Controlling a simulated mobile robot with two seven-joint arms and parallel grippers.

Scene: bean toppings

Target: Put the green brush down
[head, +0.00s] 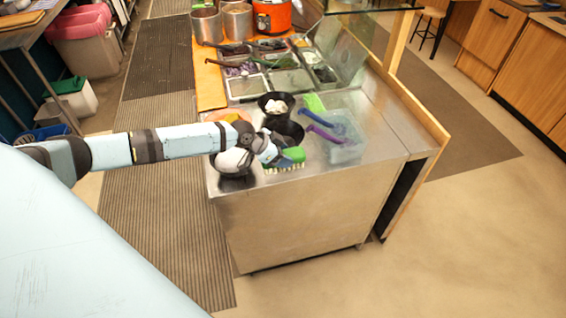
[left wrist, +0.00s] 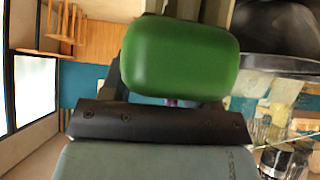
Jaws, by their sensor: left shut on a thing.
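The green brush (head: 292,156) has a green back and pale bristles that face down. It is at the front part of the steel counter (head: 290,215), close to its front edge. My left gripper (head: 277,157) is shut on the brush. In the left wrist view the green back of the brush (left wrist: 180,58) sits between the fingers, which it partly hides. I cannot tell whether the bristles touch the counter. My right gripper is not in view.
A clear container (head: 345,150) with blue and purple handled tools stands right of the brush. Black bowls (head: 276,103) are behind it. Topping trays (head: 248,87), pots and an orange cooker (head: 272,16) stand farther back. The counter's front right corner is clear.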

